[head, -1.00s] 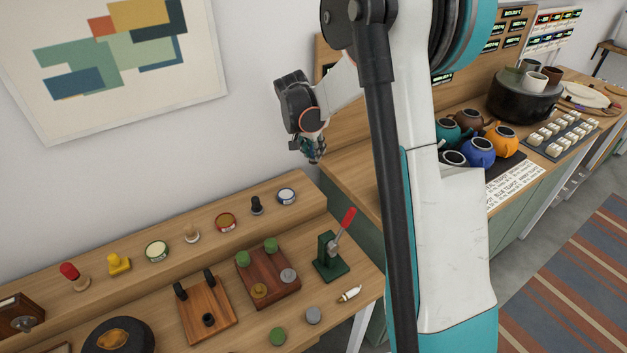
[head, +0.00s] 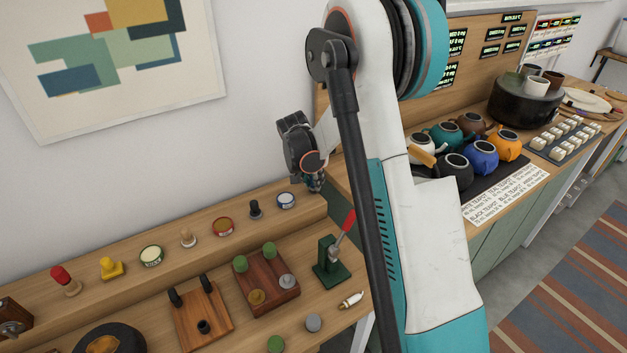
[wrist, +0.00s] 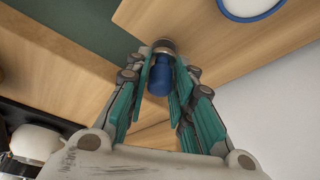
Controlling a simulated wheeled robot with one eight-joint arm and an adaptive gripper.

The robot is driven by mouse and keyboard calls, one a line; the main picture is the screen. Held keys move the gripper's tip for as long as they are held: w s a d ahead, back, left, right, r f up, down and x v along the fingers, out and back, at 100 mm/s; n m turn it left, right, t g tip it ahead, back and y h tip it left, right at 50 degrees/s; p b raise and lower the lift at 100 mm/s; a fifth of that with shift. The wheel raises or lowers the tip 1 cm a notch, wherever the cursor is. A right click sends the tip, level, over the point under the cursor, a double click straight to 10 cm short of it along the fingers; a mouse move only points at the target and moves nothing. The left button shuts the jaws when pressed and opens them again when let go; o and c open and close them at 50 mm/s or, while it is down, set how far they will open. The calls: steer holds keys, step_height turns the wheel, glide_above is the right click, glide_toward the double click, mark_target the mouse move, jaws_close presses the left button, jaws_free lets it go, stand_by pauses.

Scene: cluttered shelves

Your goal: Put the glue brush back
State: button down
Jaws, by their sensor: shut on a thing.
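My gripper (head: 316,184) is above the right end of the raised back shelf, just right of a blue-rimmed white tin (head: 286,200). In the wrist view, my gripper (wrist: 162,62) is shut on a blue handle with a metal collar, which I take to be the glue brush (wrist: 159,80). Its far end points away from the camera and is hidden. In the head view the brush cannot be made out. Part of the blue-rimmed tin (wrist: 250,8) shows at the top of the wrist view.
On the back shelf (head: 130,282) stand a black-handled stamp (head: 255,209), a red tin (head: 223,226), a green-rimmed tin (head: 151,256) and other stamps. Below are a green lever press (head: 331,260) and wooden blocks. Teapots (head: 483,155) stand on the right counter.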

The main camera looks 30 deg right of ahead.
steer(key=shift+f, duration=0.1)
steer(key=shift+f, duration=0.1)
steer(key=c, duration=1.4)
jaws_free()
steer(key=s+a+r+n+t+p, duration=0.15)
steer(key=s+a+r, duration=0.25)
steer(key=r, duration=0.6)
steer(key=s+a+r+n+p, duration=0.2)
steer(key=s+a+r, duration=0.2)
steer(key=r, duration=0.5)
steer(key=s+a+r+n+t+y, duration=0.2)
steer(key=s+a+n, duration=0.2)
steer(key=s, duration=0.7)
steer(key=s+a+r+n+t+y, duration=0.1)
steer(key=s+a+r+n, duration=0.2)
steer(key=s+a, duration=0.4)
steer(key=s+n, duration=0.1)
steer(key=s, duration=0.4)
steer(key=shift+a+n+t+y, duration=0.25)
steer(key=shift+n+t+y, duration=0.1)
steer(key=shift+y, duration=0.05)
